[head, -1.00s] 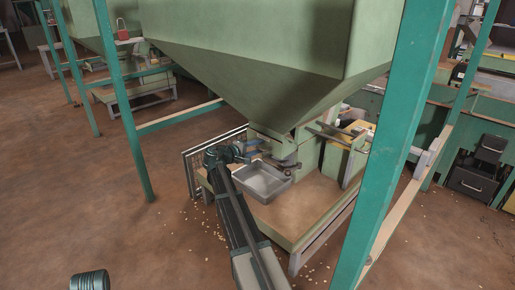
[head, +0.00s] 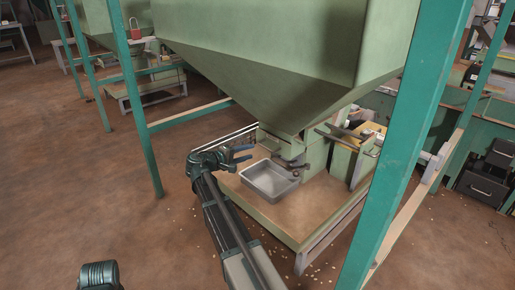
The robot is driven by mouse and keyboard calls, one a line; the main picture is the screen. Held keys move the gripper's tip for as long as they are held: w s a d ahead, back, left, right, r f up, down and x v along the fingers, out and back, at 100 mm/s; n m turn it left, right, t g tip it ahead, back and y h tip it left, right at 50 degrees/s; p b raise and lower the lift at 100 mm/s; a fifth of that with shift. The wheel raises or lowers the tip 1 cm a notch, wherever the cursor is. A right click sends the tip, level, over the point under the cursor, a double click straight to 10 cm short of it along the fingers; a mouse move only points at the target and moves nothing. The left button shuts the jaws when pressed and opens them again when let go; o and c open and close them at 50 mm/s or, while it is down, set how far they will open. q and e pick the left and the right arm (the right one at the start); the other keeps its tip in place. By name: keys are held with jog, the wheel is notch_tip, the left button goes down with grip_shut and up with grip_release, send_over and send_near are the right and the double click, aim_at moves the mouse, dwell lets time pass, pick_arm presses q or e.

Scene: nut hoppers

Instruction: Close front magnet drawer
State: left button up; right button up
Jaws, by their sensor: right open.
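The green hopper (head: 270,50) narrows to a green outlet housing (head: 316,155) above a wooden platform. On the housing's right side, what looks like the magnet drawer (head: 368,160) stands out, with a green front panel and a small handle. Bars and a gap show between panel and housing, so it appears pulled out. My left gripper is not visible; only part of my left arm shows at the bottom left.
A shallow metal tray (head: 270,182) sits on the platform (head: 300,220) in front of the outlet. A teal post (head: 405,150) rises in front on the right, with a wooden rail behind it. Open floor (head: 100,190) lies to the left, with scattered nuts near the platform.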

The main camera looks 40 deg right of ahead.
jog(key=shift+v, duration=1.6)
jog(key=s+a+r+n+y+p, duration=0.1)
jog(key=s+a+y+p, duration=0.55)
jog(key=a, duration=0.75)
jog(key=s+a+r+n+g+y+p, duration=0.1)
jog(key=s+a+y+p, duration=0.2)
jog(key=s+a+p, duration=0.65)
jog(key=s+a+r+n+y+p, duration=0.1)
jog(key=s+a+y+p, duration=0.6)
jog(key=a, duration=1.1)
notch_tip(320, 180, up, 37)
jog(key=s+h+p, duration=0.1)
jog(key=h+p, duration=0.1)
jog(key=p, duration=3.2)
jog(key=shift+s+a+g+p, duration=0.3)
jog(key=shift+a+p, duration=0.05)
jog(key=shift+a, duration=0.05)
